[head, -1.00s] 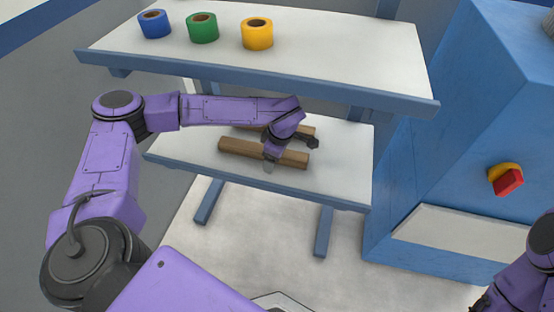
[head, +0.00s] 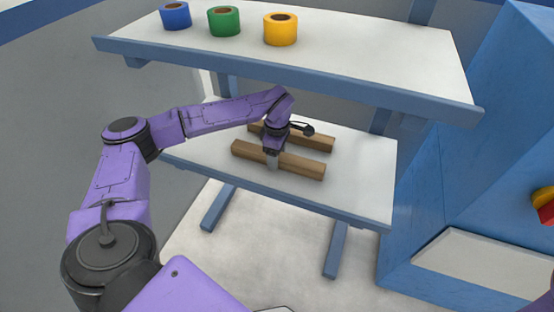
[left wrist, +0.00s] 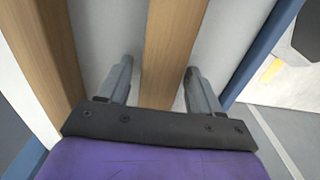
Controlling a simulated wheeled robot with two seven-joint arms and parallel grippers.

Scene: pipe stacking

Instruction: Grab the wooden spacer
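Two wooden spacers lie side by side on the lower shelf. The front spacer (head: 300,165) is a long brown bar, and the back spacer (head: 315,142) lies behind it, partly hidden by my gripper. My left gripper (head: 272,163) points down over the front spacer near its middle. In the left wrist view, my left gripper (left wrist: 160,80) is open with one finger on each side of the front spacer (left wrist: 172,45), with gaps between wood and fingers. The back spacer (left wrist: 50,50) is to the left, outside the fingers. My right gripper is out of view.
The lower shelf (head: 360,185) has free room right of the spacers. The upper shelf (head: 370,60) overhangs behind my left arm and carries blue (head: 175,16), green (head: 224,21) and yellow (head: 281,29) tape rolls. A blue machine (head: 460,180) stands at the right.

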